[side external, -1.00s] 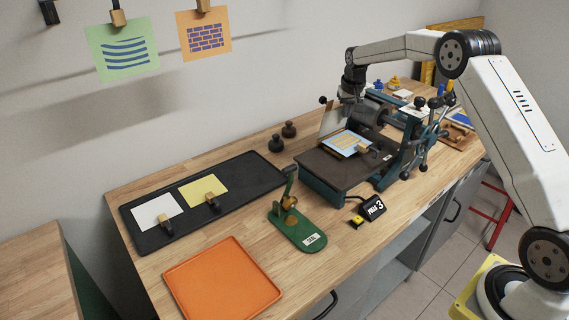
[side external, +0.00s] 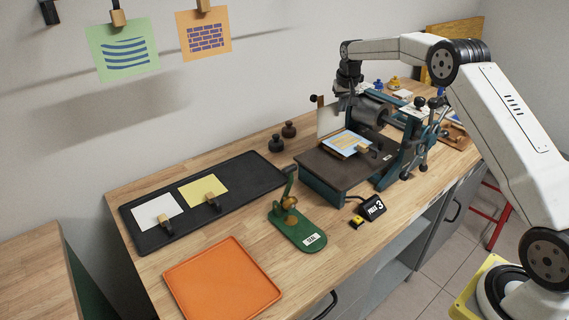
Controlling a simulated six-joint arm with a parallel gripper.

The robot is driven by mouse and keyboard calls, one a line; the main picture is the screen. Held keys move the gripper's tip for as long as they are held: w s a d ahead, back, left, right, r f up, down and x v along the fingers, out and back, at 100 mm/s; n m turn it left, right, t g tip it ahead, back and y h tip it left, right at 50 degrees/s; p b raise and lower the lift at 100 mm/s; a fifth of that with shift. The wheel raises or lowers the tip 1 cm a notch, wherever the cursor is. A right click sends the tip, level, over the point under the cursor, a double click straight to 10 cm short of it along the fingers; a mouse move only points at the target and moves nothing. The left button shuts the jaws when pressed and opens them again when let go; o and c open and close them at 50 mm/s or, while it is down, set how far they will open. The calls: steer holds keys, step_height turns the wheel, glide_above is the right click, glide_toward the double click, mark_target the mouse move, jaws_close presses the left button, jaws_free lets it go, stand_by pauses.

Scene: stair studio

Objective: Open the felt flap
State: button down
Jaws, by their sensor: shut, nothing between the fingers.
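The felt flap (side external: 326,119) is a pale panel that stands about upright at the far left of the printing press (side external: 320,188), beside its roller (side external: 372,108). A small dark knob with a tan part (side external: 317,100) sits at its upper left edge. My gripper (side external: 339,104) is shut and empty. It is at the flap's upper right edge, on the side toward the roller; I cannot tell whether it touches. A blue and yellow print plate (side external: 348,142) lies on the press bed, in front of the flap.
A black tray (side external: 155,232) with two cards, an orange tray (side external: 222,283), a green stamp stand (side external: 298,228) and a small counter (side external: 373,207) stand left and in front of the press.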

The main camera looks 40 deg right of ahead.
steer(key=shift+s+r, duration=0.3)
steer(key=shift+r, duration=0.55)
steer(key=shift+s+r, duration=0.25)
steer(key=shift+r, duration=0.65)
steer(key=shift+s+r, duration=0.3)
steer(key=shift+r, duration=0.55)
steer(key=s+a+f+n, duration=0.3)
steer(key=s+a, duration=0.8)
steer(key=a, duration=0.3)
steer(key=s+a+f+n, duration=0.1)
steer(key=s+a, duration=0.3)
steer(key=s, duration=0.6)
steer(key=s+a+f+n+y, duration=0.1)
steer(key=s+a+f, duration=0.3)
steer(key=s, duration=0.5)
steer(key=shift+s+a+f+n+t, duration=0.3)
steer(key=shift+s+a+n, duration=0.05)
steer(key=shift+a+n, duration=0.15)
